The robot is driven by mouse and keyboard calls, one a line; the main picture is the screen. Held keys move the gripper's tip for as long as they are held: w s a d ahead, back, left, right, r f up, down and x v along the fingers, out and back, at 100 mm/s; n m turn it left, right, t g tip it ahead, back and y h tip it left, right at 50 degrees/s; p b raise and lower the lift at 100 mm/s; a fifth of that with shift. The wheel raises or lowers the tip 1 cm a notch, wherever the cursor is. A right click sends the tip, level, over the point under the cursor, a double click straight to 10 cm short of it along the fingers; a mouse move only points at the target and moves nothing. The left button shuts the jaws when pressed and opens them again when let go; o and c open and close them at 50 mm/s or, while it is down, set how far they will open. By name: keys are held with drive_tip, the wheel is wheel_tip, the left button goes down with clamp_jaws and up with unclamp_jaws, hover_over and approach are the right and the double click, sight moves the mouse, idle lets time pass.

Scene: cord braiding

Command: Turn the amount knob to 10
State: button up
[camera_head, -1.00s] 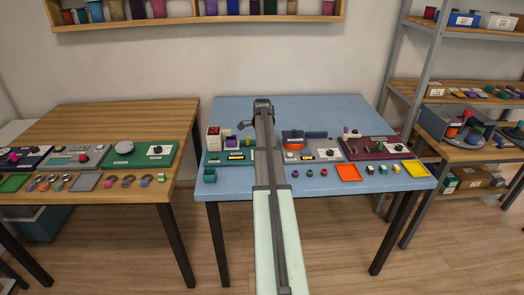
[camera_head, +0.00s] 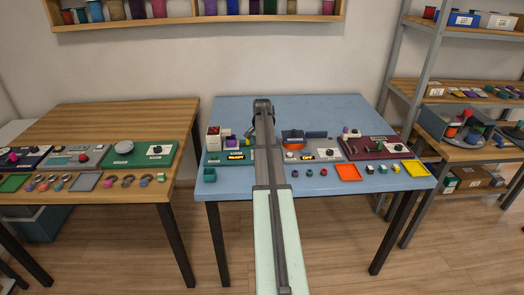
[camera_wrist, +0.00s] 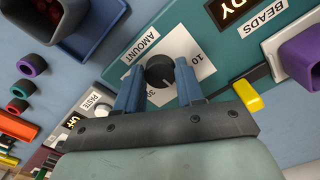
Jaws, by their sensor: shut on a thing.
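The amount knob (camera_wrist: 160,72) is round and black, on a white plate (camera_wrist: 150,47) marked AMOUNT, with 10 to its right and 30 below it in the wrist view. My gripper (camera_wrist: 159,67) has its two blue fingers shut on the knob, one on each side. Part of the knob's lower side lies close to the fingers, and I cannot tell for sure which number its pointer faces. In the head view, my arm hides the knob; the green panel (camera_head: 222,158) shows to the left of the arm.
In the wrist view, a lit display (camera_wrist: 235,10), a BEADS label (camera_wrist: 264,16), a yellow piece (camera_wrist: 247,97) and a purple cup (camera_wrist: 301,55) lie to the right. A PASTE label (camera_wrist: 97,107) and several small coloured rings are on the left. The blue table (camera_head: 318,108) is clear at the back.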

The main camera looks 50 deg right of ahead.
drive_tip(key=n, duration=0.5)
drive_tip(key=shift+s+n, duration=0.1)
drive_tip(key=shift+n, duration=0.2)
drive_tip(key=n, duration=0.5)
drive_tip(key=shift+d+n, duration=0.1)
drive_tip(key=shift+n, duration=0.3)
drive_tip(key=o, duration=1)
drive_tip(key=shift+o, duration=0.2)
wheel_tip(320, 180, up, 14)
idle(0.4)
